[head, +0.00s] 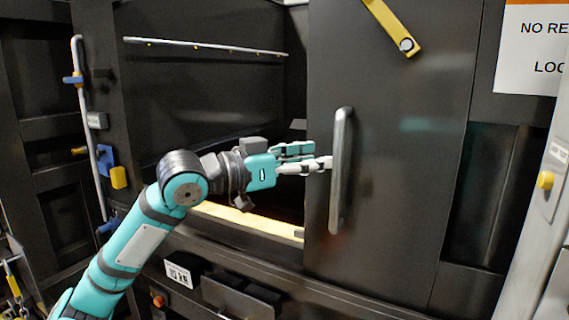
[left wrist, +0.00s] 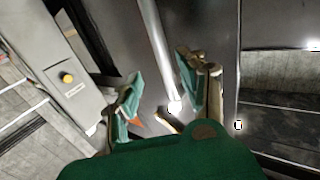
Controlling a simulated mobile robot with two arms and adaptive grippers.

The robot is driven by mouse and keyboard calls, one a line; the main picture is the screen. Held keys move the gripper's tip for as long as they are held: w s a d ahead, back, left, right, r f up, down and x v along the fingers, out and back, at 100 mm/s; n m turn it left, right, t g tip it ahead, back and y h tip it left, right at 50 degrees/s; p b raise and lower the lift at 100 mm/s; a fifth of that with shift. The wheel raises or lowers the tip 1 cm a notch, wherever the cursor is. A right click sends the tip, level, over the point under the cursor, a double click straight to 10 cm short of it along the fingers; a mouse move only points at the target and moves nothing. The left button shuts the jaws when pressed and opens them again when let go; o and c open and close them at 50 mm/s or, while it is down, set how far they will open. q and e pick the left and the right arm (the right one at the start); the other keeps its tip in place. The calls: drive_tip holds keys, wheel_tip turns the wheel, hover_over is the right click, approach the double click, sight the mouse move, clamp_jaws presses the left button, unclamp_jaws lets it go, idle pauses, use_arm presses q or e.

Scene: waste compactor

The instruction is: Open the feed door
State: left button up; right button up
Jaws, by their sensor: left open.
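The feed door (head: 400,120) is a dark, flat panel in the middle right of the head view. To its left is a wide opening with a dark interior and a yellow-lit lower edge. A vertical grey bar handle (head: 340,170) stands near the door's left edge. My left gripper (head: 322,160) is open, with its fingertips at the handle's left side in the head view. In the left wrist view, the handle (left wrist: 158,45) runs down between the two spread fingers (left wrist: 160,90). Whether the fingers touch it I cannot tell. My right gripper is out of view.
A yellow latch bar (head: 390,24) sits at the top of the door. A white notice (head: 530,50) is at the upper right. A tall pole with blue clips (head: 90,130) stands at the left. A labelled ledge (head: 240,295) projects below the opening.

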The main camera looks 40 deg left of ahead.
use_arm(q)
drive_tip(key=v, duration=0.5)
idle(0.5)
